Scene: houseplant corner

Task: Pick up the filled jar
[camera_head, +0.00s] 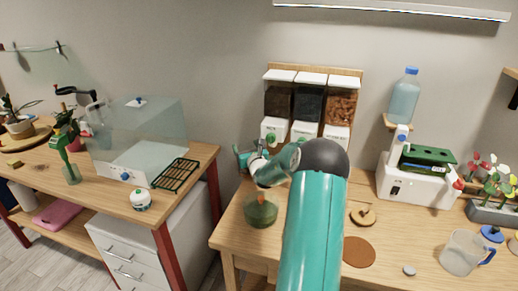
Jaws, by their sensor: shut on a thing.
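A squat green glass jar (261,212) with brownish content stands upright near the left front edge of the right-hand table. I cannot tell for sure that this is the filled jar. My teal arm crosses the middle of the view, bending at a black elbow. My gripper (243,157) is beyond the wrist, behind and above the green jar, near the left dispenser. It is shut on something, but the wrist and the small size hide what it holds. A round wooden lid with a knob (362,215) lies on the table right of my arm.
Three dispensers with white lids (310,100) stand at the back. Right of them are a white machine (405,186), a bottle (404,98), a clear pitcher (461,254) and a flower planter (492,211). A brown round mat (358,252) lies in front. A gap separates the left table (105,190).

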